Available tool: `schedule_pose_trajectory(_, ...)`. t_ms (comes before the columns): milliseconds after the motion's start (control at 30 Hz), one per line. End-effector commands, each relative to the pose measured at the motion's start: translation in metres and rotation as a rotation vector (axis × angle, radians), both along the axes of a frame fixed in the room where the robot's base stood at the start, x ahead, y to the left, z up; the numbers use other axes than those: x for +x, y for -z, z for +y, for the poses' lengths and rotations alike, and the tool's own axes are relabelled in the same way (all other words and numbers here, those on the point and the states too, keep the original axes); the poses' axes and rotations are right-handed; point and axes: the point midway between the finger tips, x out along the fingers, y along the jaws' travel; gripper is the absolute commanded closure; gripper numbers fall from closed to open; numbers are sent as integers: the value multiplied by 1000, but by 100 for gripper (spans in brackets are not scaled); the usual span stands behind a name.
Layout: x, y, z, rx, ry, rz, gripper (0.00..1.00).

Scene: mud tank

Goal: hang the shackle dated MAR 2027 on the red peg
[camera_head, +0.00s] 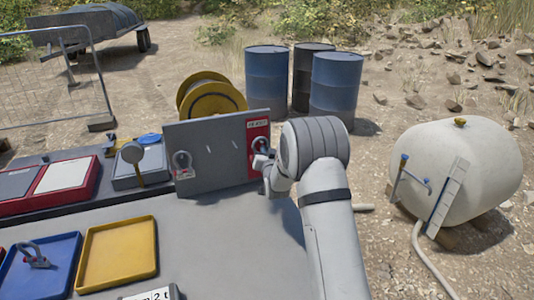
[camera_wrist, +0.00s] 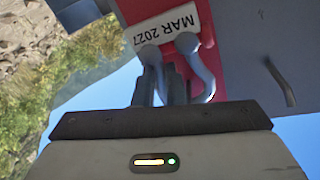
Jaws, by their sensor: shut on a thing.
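A grey shackle (camera_wrist: 203,78) is held between the fingers of my gripper (camera_wrist: 168,88). A white label reading MAR 2027 (camera_wrist: 170,32) shows upside down beside it in the wrist view. In the head view my gripper (camera_head: 262,163) is at the right end of an upright grey board (camera_head: 215,140), in front of its red panel (camera_head: 252,132). The held shackle (camera_head: 260,145) appears close against the red panel.
Another shackle (camera_head: 182,160) is at the board's left part. A further shackle (camera_head: 36,256) lies in the blue tray (camera_head: 62,250). A yellow tray (camera_head: 118,252) stands beside it. A yellow reel (camera_head: 208,94) is behind the board. The bench right of the yellow tray looks largely clear.

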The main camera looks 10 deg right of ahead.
Motion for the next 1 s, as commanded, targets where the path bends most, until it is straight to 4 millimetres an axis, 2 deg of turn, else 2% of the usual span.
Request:
schedule_pose_trajectory(467,0,-1,-1,0,1,-2,100)
schedule_pose_trajectory(500,0,-1,-1,0,2,-2,86)
schedule_pose_trajectory(767,0,-1,-1,0,2,-2,65)
schedule_pose_trajectory(1000,-1,0,-1,0,2,1,64)
